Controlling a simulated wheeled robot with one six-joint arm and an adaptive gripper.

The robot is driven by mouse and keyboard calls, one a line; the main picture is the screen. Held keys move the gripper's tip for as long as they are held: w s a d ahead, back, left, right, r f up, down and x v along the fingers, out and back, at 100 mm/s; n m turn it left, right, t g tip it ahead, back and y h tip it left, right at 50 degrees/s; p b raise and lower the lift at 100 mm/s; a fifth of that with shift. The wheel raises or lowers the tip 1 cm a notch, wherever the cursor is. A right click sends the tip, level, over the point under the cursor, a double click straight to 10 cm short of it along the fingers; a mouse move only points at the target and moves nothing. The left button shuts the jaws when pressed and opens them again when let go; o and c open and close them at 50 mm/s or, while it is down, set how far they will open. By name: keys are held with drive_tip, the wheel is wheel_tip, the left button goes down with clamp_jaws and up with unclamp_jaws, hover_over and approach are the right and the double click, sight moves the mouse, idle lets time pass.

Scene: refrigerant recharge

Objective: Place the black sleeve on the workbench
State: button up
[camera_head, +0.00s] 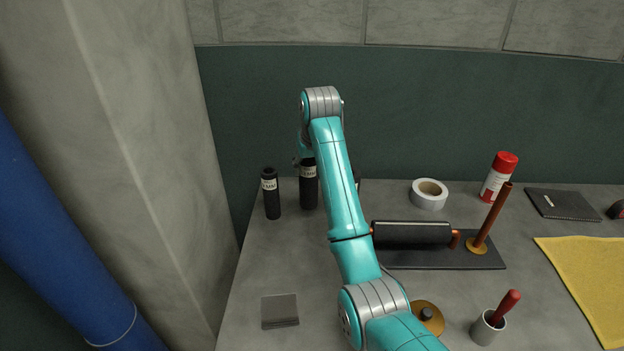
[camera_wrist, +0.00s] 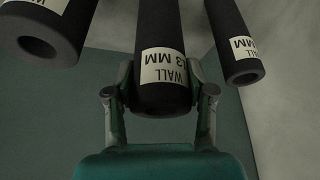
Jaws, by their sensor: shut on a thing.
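A black sleeve (camera_head: 309,190) with a pale wall-thickness label is upright near the back left of the workbench (camera_head: 290,250). My gripper (camera_wrist: 161,80) is shut on this sleeve (camera_wrist: 162,35), one finger on each side near its label. I cannot tell whether its lower end touches the bench. A second black sleeve (camera_head: 271,197) stands just to its left. The wrist view shows a labelled sleeve on each side of the held one, a thicker one (camera_wrist: 50,32) at left and a thinner one (camera_wrist: 235,45) at right. My arm hides most of the third in the head view.
A dark base (camera_head: 440,258) carries a horizontal black cylinder (camera_head: 412,233) and a tilted copper pipe (camera_head: 491,215). Tape roll (camera_head: 429,190), red-capped can (camera_head: 498,178), notebook (camera_head: 563,204) and yellow cloth (camera_head: 590,270) lie right. A grey square (camera_head: 280,310) lies front left, with clear bench behind it.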

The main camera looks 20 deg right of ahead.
sight(309, 182)
drive_tip(key=shift+f, duration=2.3)
drive_tip(key=o, duration=1.2)
